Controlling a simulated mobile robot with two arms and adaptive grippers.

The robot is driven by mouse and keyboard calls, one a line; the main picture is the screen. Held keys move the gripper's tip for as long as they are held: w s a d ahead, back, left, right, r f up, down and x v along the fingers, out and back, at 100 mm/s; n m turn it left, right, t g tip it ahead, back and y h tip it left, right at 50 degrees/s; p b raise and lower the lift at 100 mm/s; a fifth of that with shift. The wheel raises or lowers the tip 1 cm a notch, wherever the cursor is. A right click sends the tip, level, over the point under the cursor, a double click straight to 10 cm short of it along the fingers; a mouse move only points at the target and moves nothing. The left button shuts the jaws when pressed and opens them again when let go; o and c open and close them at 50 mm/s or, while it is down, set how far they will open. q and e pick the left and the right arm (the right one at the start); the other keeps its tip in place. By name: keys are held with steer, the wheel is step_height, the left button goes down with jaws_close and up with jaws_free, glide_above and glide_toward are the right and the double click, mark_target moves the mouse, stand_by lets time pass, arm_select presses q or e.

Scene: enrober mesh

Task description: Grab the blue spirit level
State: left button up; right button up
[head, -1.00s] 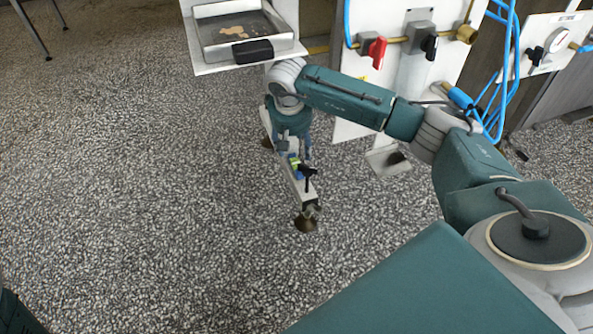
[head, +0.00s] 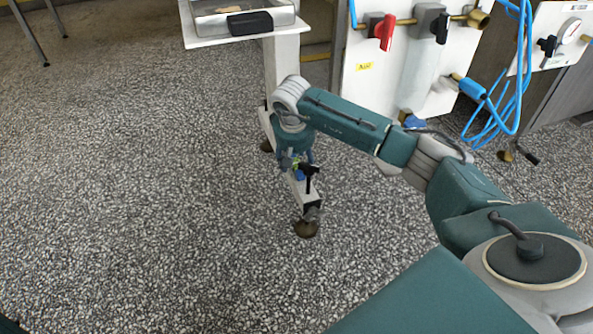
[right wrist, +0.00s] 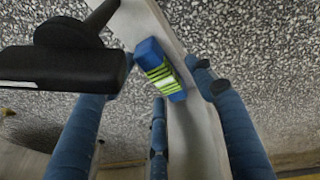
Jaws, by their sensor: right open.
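The blue spirit level (right wrist: 160,68), a small block with yellow-green stripes, lies on a narrow pale beam (right wrist: 195,135) in the right wrist view. In the head view the level (head: 299,174) shows only in part, just below my right gripper (head: 296,160). In the right wrist view my right gripper (right wrist: 158,85) is open, with blue fingers on both sides of the level and a middle finger close to its lower end. I cannot tell whether any finger touches it. My left gripper is not in view.
A black T-handle (right wrist: 70,55) stands beside the level, close to the left finger; it shows in the head view too (head: 309,171). The beam ends at a brown foot (head: 306,229). A tray shelf (head: 240,38) and a valve panel (head: 400,70) stand behind.

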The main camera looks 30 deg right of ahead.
stand_by(0.4)
steer(key=c, duration=1.3)
